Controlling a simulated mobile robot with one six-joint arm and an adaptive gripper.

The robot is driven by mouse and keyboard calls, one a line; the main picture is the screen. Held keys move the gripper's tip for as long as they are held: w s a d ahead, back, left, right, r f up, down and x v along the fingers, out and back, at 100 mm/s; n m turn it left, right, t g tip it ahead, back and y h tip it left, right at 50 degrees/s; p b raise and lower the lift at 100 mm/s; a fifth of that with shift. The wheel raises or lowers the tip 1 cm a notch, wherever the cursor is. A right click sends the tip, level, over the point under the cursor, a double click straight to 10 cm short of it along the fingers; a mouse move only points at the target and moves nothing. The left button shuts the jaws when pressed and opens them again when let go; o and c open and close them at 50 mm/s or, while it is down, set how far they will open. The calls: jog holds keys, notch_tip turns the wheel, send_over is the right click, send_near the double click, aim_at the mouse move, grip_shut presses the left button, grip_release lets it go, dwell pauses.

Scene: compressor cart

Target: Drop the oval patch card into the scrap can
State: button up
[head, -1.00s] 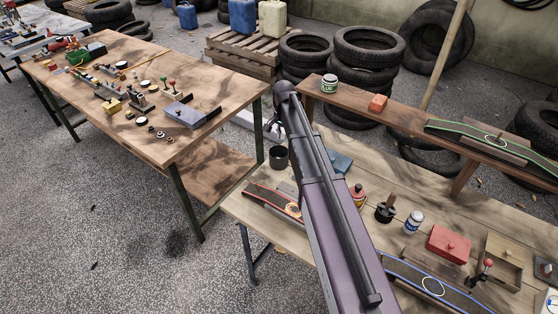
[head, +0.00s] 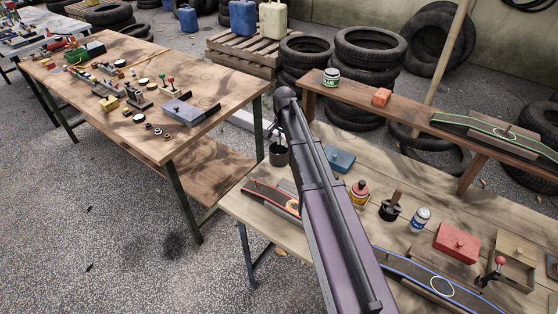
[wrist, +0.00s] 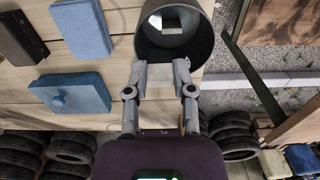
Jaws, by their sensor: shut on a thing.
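The scrap can (head: 279,156), a dark round can, stands at the left end of the near workbench. It fills the top middle of the wrist view (wrist: 205,42), its mouth facing the camera and a pale patch inside. My gripper (wrist: 161,68) is at the can's near rim, its two fingers overlapping the can in the picture. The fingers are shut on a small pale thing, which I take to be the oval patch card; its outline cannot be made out. In the head view my arm hides much of the bench's middle.
A blue lidded block (wrist: 75,95) lies left of the can in the wrist view. A red bottle (head: 359,193), a black pot (head: 390,209) and a red box (head: 457,243) stand right of my arm. A raised shelf (head: 405,118) runs behind. A second table (head: 215,85) is at left.

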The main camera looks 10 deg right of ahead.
jog(key=shift+f, duration=0.45)
jog(key=o, duration=0.9)
jog(key=shift+r, duration=0.15)
